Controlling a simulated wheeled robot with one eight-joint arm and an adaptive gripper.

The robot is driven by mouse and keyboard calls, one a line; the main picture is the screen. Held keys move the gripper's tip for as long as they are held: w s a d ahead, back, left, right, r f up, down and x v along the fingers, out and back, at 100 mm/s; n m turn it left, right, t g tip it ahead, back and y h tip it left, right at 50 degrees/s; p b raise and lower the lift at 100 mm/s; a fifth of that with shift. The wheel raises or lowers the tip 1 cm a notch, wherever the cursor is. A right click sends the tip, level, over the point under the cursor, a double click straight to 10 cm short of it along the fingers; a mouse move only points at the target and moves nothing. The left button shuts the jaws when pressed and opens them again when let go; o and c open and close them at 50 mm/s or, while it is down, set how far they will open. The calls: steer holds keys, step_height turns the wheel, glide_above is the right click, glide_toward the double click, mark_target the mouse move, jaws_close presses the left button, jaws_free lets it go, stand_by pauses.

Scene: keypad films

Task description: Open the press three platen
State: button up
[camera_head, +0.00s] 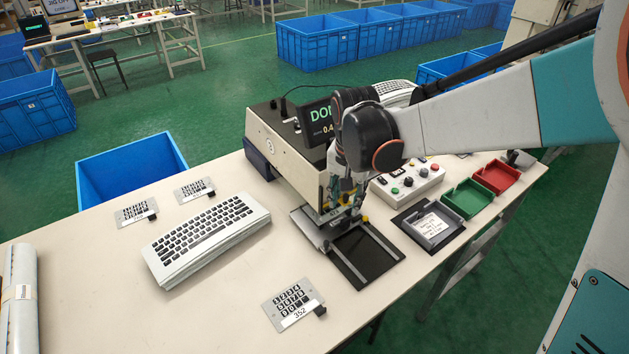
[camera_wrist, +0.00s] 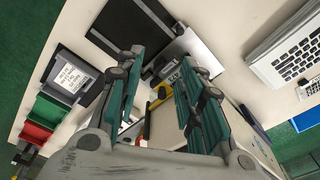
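The press (camera_head: 285,160) is a beige box with a black top and a round number mark on its side. Its dark screen (camera_head: 316,122) shows green text, partly hidden by my arm. A flat black plate with metal rails (camera_head: 366,256) lies at the press front; it also shows in the wrist view (camera_wrist: 128,28). My gripper (camera_head: 342,205) points down at the press front, close to the plate's rear edge. In the wrist view its two teal fingers (camera_wrist: 164,62) stand apart, with yellow and metal parts of the press showing between them. Whether they touch anything is unclear.
A button box (camera_head: 408,182), a dark tray with a label (camera_head: 428,224), a green tray (camera_head: 467,198) and a red tray (camera_head: 496,176) stand right of the press. Stacked keyboards (camera_head: 207,238) and keypad plates (camera_head: 293,304) lie left. The table front is mostly clear.

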steer(key=g, duration=0.1)
glide_above(326, 242)
step_height(326, 242, down, 5)
steer(key=shift+m, duration=0.4)
step_height(326, 242, down, 14)
steer(key=b, duration=0.4)
steer(key=shift+f, duration=0.25)
jaws_close()
